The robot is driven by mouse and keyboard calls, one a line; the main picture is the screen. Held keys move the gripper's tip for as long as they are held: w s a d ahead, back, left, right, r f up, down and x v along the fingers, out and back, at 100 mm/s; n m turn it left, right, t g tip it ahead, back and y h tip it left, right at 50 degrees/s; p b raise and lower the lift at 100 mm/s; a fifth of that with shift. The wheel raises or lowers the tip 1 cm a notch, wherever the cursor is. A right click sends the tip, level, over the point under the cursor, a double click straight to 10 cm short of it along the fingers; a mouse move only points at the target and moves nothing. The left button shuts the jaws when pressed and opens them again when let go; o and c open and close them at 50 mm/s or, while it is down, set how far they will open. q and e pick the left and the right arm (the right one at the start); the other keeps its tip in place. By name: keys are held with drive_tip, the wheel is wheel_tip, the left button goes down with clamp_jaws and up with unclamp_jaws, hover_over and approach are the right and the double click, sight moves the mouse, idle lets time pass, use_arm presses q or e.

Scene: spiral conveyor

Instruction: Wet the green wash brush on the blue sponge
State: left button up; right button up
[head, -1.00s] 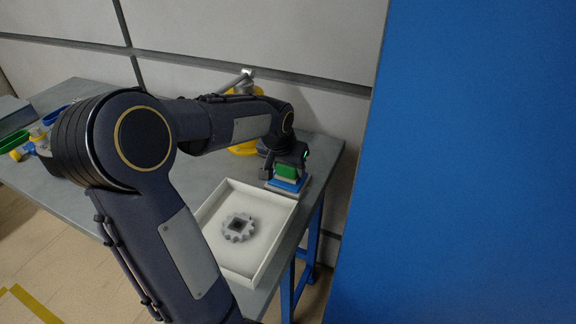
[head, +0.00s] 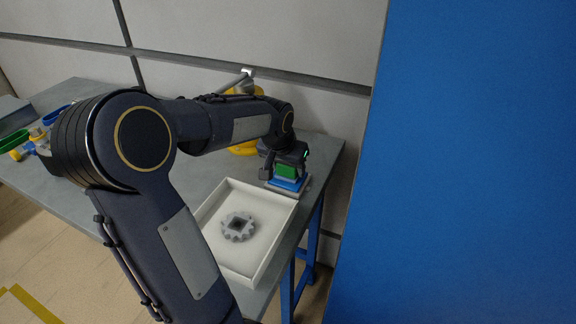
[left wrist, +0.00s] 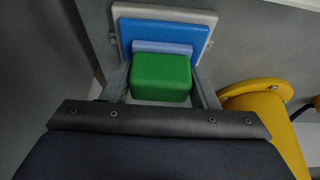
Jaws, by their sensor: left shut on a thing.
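The green wash brush (head: 287,171) is held between the fingers of my left gripper (head: 284,174), which is shut on it. In the left wrist view the brush's green block (left wrist: 161,77) sits between the two fingers, with a pale blue strip (left wrist: 162,47) beyond it. The blue sponge (head: 286,184) lies directly under the brush on a pale grey base. It also shows in the left wrist view (left wrist: 137,32). The brush appears on or just above the sponge; I cannot tell whether they touch. My right gripper is not in view.
A white tray (head: 212,205) with a grey gear (head: 238,227) stands on the grey table near the sponge. A yellow object (left wrist: 270,118) stands close beside my left gripper. A blue panel (head: 470,160) fills the right side. Coloured items lie at the far left.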

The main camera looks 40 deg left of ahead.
use_arm(q)
drive_tip(key=shift+s+f, duration=0.1)
drive_tip(key=shift+f, duration=0.05)
drive_tip(key=shift+r+p, duration=2.85)
drive_tip(key=shift+r, duration=0.8)
drive_tip(key=shift+f, duration=0.1)
